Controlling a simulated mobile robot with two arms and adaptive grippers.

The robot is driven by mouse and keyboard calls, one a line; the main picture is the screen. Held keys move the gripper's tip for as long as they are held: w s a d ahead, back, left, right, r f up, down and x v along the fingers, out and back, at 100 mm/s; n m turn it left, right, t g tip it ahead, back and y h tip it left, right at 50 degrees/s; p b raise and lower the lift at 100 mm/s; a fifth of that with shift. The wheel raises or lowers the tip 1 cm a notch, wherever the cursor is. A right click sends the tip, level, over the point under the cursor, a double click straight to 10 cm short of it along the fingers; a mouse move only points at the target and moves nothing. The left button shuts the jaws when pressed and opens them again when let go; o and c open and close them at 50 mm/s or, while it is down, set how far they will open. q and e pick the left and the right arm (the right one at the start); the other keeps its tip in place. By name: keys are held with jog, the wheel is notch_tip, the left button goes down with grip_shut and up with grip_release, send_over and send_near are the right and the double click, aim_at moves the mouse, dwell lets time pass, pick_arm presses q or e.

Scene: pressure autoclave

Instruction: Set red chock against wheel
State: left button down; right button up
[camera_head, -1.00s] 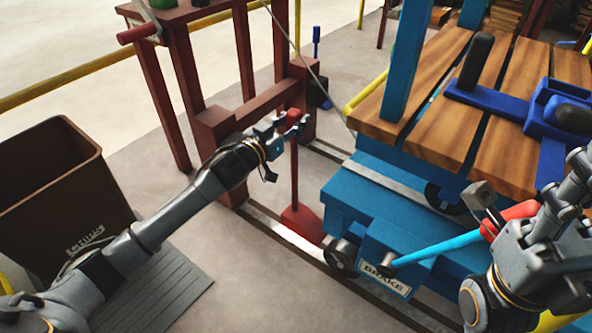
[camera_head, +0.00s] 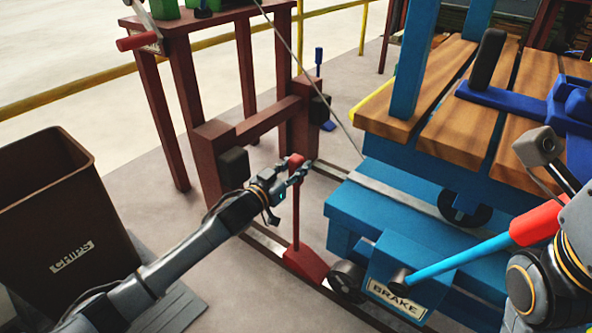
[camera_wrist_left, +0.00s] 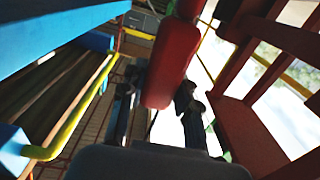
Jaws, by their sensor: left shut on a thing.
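The red chock (camera_head: 307,264) is a wedge with an upright red handle, low at the rail just left of the blue cart's small dark wheel (camera_head: 347,281). In the head view its edge is right by the wheel; I cannot tell whether they touch. My left gripper (camera_head: 296,172) is shut on the top of the chock's handle. In the left wrist view the red grip (camera_wrist_left: 172,65) sits between the fingers, and the wedge is hidden. My right arm shows at the right edge, with its fingers out of view.
The blue cart (camera_head: 400,235) with a wooden deck fills the right. A blue brake lever with a red grip (camera_head: 537,222) juts out beside the BRAKE plate (camera_head: 395,299). A dark red frame (camera_head: 215,160) stands behind my left gripper. A brown CHIPS bin (camera_head: 50,205) is at left.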

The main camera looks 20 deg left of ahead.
pick_arm(q)
jog(key=shift+r, duration=0.25)
jog(key=c, duration=1.4)
grip_release()
jog(key=shift+f, duration=0.35)
jog(key=o, duration=0.4)
jog(key=shift+r, duration=0.15)
